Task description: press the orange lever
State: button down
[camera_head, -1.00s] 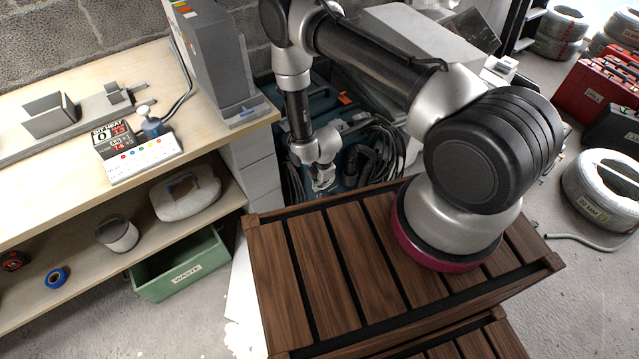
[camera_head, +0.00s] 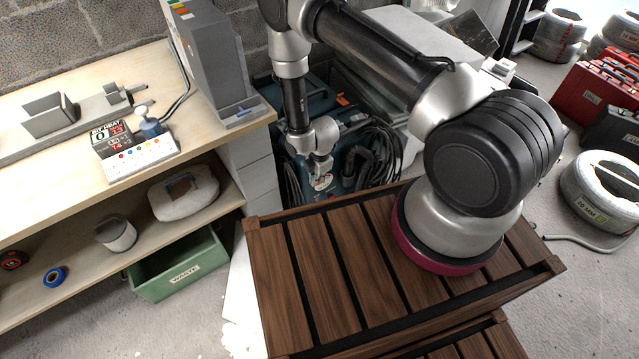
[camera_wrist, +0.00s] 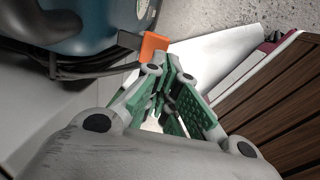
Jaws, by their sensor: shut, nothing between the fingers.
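The orange lever (camera_wrist: 154,45) shows in the wrist view as a small orange block at the lower edge of a teal machine (camera_wrist: 95,25), just beyond my fingertips. I cannot tell whether they touch it. My gripper (camera_wrist: 168,78) is shut and empty, its green-padded fingers drawn together. In the head view my gripper (camera_head: 320,170) hangs down in front of the teal machine (camera_head: 325,105), beside the workbench end. A small orange spot (camera_head: 342,100) shows on the machine there; I cannot tell whether it is the same lever.
The workbench (camera_head: 60,195) stands left, with a grey box (camera_head: 212,60) near its end and a green waste bin (camera_head: 180,270) below. A slatted wooden top (camera_head: 325,260) lies in front. Black cables (camera_head: 380,150) hang beside the machine. Reels and red cases (camera_head: 595,95) stand right.

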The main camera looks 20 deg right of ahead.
notch_tip(320, 180, up, 12)
jog(key=shift+s+d+f, duration=0.15)
jog(key=shift+s+f, duration=0.1)
jog(key=shift+s, duration=0.2)
dwell(0.6)
jog(key=s+d+r+m+g+h, duration=0.1)
jog(key=s+d+r+m+g, duration=0.25)
jog(key=s+m, duration=0.5)
jog(key=s+d+r+m+t, duration=0.2)
jog(key=s+d+r+m, duration=0.2)
jog(key=r, duration=1.1)
jog(key=s+d+r+m+t, duration=0.2)
jog(key=s+d+r+m, duration=0.2)
jog(key=r, duration=1.2)
jog(key=s+d+r+m+t, duration=0.2)
jog(key=s+d+r+m, duration=0.3)
jog(key=r, duration=1.1)
jog(key=s, duration=0.2)
jog(key=shift+s+r+y, duration=0.25)
jog(key=shift+s+y, duration=0.05)
